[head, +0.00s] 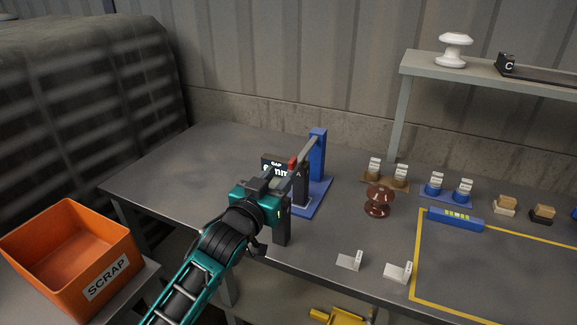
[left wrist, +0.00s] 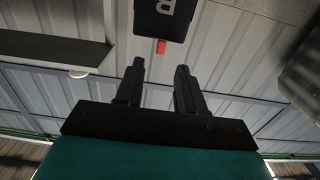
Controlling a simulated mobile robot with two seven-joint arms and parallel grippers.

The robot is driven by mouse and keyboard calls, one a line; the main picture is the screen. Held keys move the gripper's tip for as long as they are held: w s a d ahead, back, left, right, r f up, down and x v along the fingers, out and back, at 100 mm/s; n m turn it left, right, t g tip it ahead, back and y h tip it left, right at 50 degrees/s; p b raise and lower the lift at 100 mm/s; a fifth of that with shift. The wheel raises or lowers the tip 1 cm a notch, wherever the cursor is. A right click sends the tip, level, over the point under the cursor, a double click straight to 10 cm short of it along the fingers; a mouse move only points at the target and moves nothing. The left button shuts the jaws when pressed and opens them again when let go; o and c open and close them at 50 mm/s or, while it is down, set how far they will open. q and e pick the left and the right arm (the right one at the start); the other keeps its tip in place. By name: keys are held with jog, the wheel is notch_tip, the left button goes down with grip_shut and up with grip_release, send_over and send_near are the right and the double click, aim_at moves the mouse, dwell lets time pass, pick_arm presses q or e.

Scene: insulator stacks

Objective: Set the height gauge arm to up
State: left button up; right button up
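The height gauge (head: 319,155) is a blue post on a blue base plate, standing at the middle of the workbench. Its grey arm (head: 307,147) runs from the top of the post toward the lower left and ends in a red tip (head: 293,163). The red tip also shows in the left wrist view (left wrist: 161,47), just beyond the fingertips and in line with the gap between them. My left gripper (left wrist: 160,66) is open, with nothing between its fingers. In the head view my left gripper (head: 292,187) is in front of the gauge and hides part of it. My right gripper is not in view.
A dark gap display (head: 271,161) stands left of the gauge, partly hidden. A brown insulator (head: 379,201) stands to the right. An orange scrap bin (head: 70,255) is at lower left. A shelf (head: 485,70) stands at back right. The bench's left end is clear.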

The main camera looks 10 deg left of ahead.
aim_at(290, 164)
pick_arm(q)
jog(key=shift+x, duration=2.9)
jog(key=shift+c, duration=0.4)
grip_shut()
